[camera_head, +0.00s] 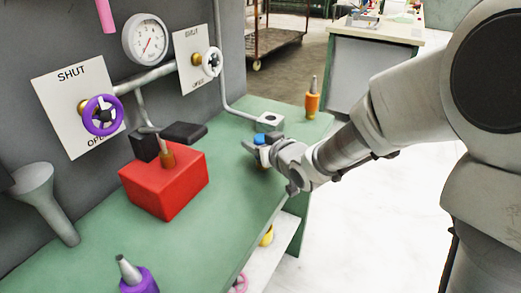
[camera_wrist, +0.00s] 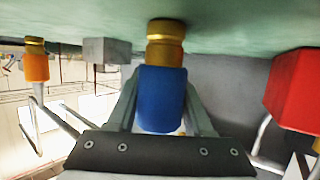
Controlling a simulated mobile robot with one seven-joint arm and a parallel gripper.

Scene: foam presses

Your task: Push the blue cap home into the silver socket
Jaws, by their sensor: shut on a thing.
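My gripper (camera_head: 262,150) is shut on the blue cap (camera_wrist: 163,98), which sits between its two fingers in the wrist view. The cap's blue top (camera_head: 262,138) also shows in the head view. A gold, ringed part (camera_wrist: 166,45) lies at the cap's far end, against the green bench; I cannot tell whether it is joined to the cap or touches the bench. A silver-grey block with a dark hole on top (camera_head: 270,121), seemingly the socket, stands on the bench behind the gripper. It shows left of the cap in the wrist view (camera_wrist: 107,50). The cap is outside it.
An orange nozzle-shaped piece (camera_head: 312,100) stands near the bench's far right end. A red block (camera_head: 165,182) with a black handle stands left of my gripper. A purple piece (camera_head: 138,275) is at the front. Valves and pipes line the wall. Bench (camera_head: 225,220) between is clear.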

